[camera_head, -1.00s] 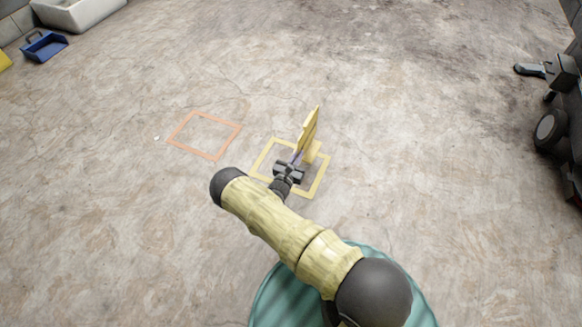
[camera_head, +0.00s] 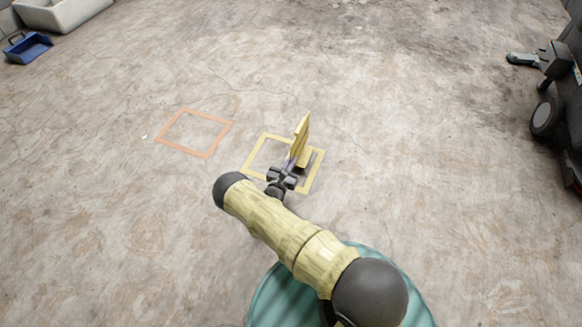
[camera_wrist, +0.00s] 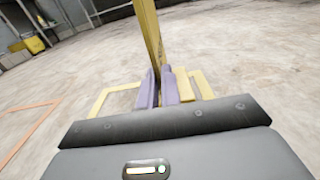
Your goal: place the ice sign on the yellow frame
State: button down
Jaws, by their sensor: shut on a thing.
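The ice sign (camera_head: 301,138) is a yellow folding sign, seen nearly edge-on and upright. My gripper (camera_head: 290,166) is shut on its near edge. In the wrist view the purple fingers (camera_wrist: 163,88) pinch the sign (camera_wrist: 149,35) between them. The yellow frame (camera_head: 258,150) is a square outline on the floor. The sign stands over its right part, with its foot near the frame's right side. Whether the sign touches the floor I cannot tell. My gripper and wrist hide part of the frame's near side.
An orange frame (camera_head: 207,156) lies on the floor to the left. A blue dustpan-like tray (camera_head: 28,47) and a pale basin (camera_head: 62,14) are at the far left. A dark wheeled machine (camera_head: 561,100) stands at the right. The floor around the frames is clear.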

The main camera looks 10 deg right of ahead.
jog(key=shift+f+b, duration=0.4)
jog(key=shift+f, duration=0.9)
jog(key=c, duration=1.6)
grip_release()
